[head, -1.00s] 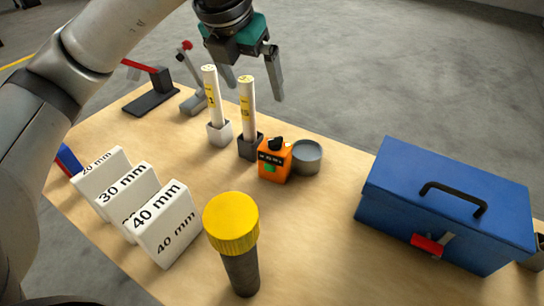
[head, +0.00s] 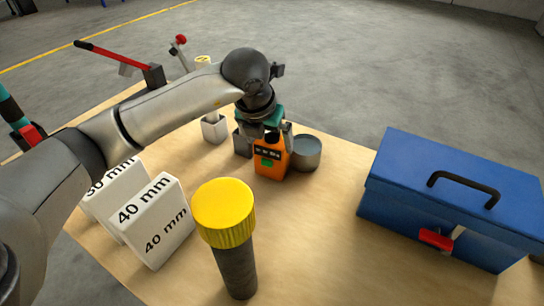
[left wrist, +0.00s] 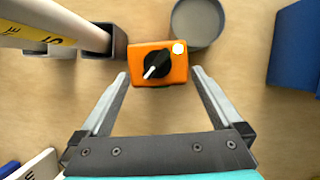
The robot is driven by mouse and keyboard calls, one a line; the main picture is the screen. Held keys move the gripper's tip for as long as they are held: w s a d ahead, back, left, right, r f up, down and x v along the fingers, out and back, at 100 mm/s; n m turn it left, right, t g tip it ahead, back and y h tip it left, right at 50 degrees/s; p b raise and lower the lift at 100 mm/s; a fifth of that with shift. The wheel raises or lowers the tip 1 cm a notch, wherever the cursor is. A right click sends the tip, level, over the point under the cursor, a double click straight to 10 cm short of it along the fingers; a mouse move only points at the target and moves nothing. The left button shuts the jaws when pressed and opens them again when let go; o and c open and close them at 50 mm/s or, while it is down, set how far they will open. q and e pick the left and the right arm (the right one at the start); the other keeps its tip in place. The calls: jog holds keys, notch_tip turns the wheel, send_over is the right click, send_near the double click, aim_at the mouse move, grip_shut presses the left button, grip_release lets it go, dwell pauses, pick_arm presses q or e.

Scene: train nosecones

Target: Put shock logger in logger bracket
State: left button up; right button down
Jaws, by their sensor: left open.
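The shock logger appears to be the orange box (head: 271,161) with a black knob, standing on the wooden table. It also shows from above in the left wrist view (left wrist: 174,73), with a white pointer on its knob. My left gripper (head: 266,136) points down close behind and above it in the head view. In the left wrist view the gripper (left wrist: 160,73) is open, one finger on each side of the logger's near part, with visible gaps. It holds nothing. I cannot pick out the logger bracket with certainty. My right gripper is not in view.
A grey round cup (head: 306,153) stands close beside the logger. A dark square holder (left wrist: 117,42) with a white tube (left wrist: 55,24) is on its other side. A yellow-capped cylinder (head: 226,212), white gauge blocks (head: 150,222) and a blue toolbox (head: 450,200) stand around.

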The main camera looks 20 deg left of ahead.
pick_arm(q)
jog(key=x, duration=0.5)
jog(key=shift+w+a+b, duration=0.1)
jog(key=shift+w+b, duration=0.1)
jog(key=shift+b, duration=0.15)
jog(key=c, duration=1.2)
jog(key=shift+r, duration=0.1)
jog(key=shift+c, duration=1.3)
jog(key=shift+r, duration=0.1)
